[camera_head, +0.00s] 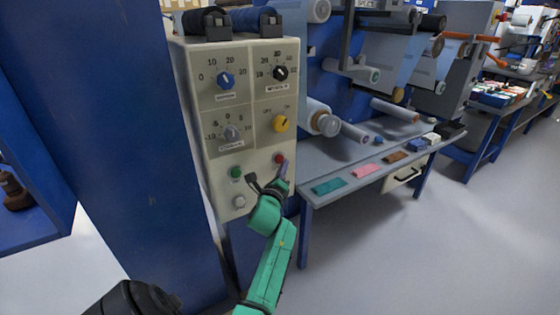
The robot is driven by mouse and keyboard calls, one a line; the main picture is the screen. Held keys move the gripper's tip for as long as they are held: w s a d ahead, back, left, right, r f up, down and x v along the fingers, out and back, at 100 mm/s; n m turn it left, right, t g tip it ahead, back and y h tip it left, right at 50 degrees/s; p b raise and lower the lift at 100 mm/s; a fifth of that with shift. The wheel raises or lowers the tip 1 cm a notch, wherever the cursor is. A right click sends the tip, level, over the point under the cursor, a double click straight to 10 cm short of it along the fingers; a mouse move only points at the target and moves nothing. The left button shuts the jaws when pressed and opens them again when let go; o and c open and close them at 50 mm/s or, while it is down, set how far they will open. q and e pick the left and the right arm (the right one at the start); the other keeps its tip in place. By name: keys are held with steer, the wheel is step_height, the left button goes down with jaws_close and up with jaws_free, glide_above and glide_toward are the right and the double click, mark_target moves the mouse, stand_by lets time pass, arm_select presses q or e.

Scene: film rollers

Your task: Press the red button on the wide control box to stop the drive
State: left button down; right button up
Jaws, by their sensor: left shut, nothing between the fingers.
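The wide control box (210,134) is beige and upright at the left of the middle, with blue, black, grey and yellow knobs on its face. The red button (279,158) is low on its right half. A green button (236,172) and a pale button (239,201) are low on its left half. My left gripper (268,175), on a green arm, is at the lower part of the box face. It is shut and empty. My right gripper is not in view.
A blue column (110,130) stands close on the left. A grey bench (310,197) with coloured pads such as the pink one (366,170) adjoins the box on the right, under film rollers (322,118). The floor (450,250) at right is clear.

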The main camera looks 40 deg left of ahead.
arm_select(q)
steer(key=d, duration=0.2)
steer(key=s+d, duration=0.1)
steer(key=d, duration=0.1)
steer(key=shift+s+d+b, duration=0.2)
steer(key=shift+d+b, duration=0.1)
steer(key=shift+d, duration=0.05)
stand_by(0.6)
